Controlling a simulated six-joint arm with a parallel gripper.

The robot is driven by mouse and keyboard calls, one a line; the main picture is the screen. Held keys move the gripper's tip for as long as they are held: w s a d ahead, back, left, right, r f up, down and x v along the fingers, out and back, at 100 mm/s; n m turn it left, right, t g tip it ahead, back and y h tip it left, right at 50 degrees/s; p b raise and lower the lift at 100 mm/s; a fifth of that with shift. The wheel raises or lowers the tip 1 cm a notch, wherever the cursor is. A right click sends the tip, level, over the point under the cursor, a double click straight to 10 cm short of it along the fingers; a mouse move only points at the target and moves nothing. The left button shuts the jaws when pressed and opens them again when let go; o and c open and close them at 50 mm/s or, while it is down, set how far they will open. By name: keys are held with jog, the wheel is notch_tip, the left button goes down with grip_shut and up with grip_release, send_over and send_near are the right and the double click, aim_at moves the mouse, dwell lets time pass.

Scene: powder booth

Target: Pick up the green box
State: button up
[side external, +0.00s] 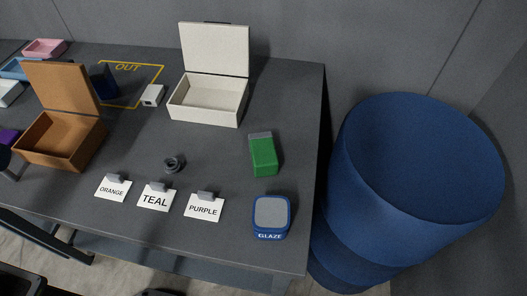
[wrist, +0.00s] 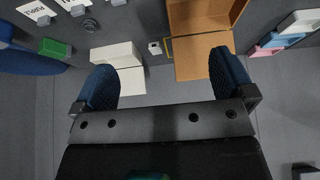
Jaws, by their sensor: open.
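The green box (side external: 264,157) lies on the right part of the dark table in the side view, with a grey end at its far side. It also shows small in the wrist view (wrist: 54,47), at the upper left. My gripper (wrist: 162,62) is open in the wrist view, its two dark blue fingers wide apart with nothing held between them. The green box is well to the left of both fingers there. I cannot make out my gripper in the side view.
An open white box (side external: 205,104) stands behind the green box, and a blue GLAZE container (side external: 271,218) in front. Cards (side external: 155,198) and a small dark ring-like part (side external: 174,163) are to its left. An open brown box (side external: 52,140) is far left; a blue drum (side external: 400,190) stands beyond the table's right edge.

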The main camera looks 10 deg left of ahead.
jog(key=w+d+r+m+g, duration=0.1)
jog(key=w+d+r+m, duration=0.1)
jog(key=w+d+r, duration=0.3)
jog(key=m+g, duration=0.5)
jog(key=m, duration=0.7)
send_over(259, 148)
notch_tip(259, 148, down, 10)
notch_tip(259, 148, down, 14)
